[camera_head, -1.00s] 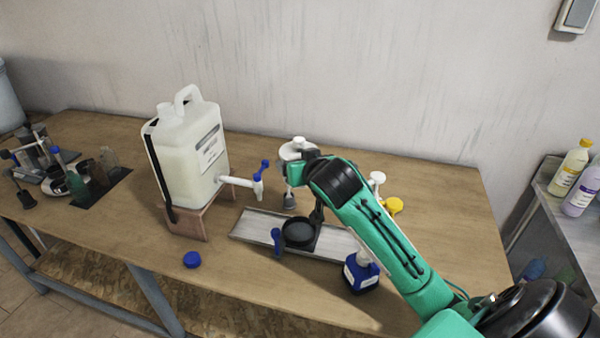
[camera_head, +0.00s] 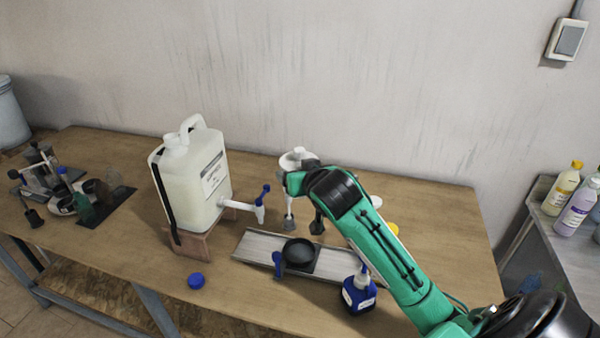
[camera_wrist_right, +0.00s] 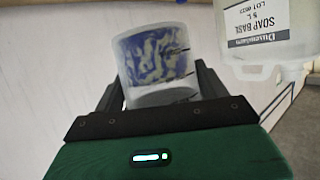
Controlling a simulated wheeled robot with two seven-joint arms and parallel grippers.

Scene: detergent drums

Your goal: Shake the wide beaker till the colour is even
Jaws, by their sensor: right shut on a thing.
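The wide beaker (camera_wrist_right: 155,58) is in the right wrist view, between the two dark fingers of my right gripper (camera_wrist_right: 160,88). The gripper is shut on it. Its contents show uneven swirls of dark blue and pale yellow, with a frosted clear band nearer the gripper. In the head view my green right arm reaches in from the lower right, over the back of the bench. A pale round shape (camera_head: 297,158) shows beside its wrist; I cannot tell surely whether it is the beaker. My left gripper is not in view.
A large white canister (camera_head: 190,185) with a blue-handled tap stands on a wooden block. In front are a grey tray (camera_head: 258,245) with a black dish (camera_head: 300,252), a blue bottle (camera_head: 358,293) and a blue cap (camera_head: 196,281). Glassware stands at left.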

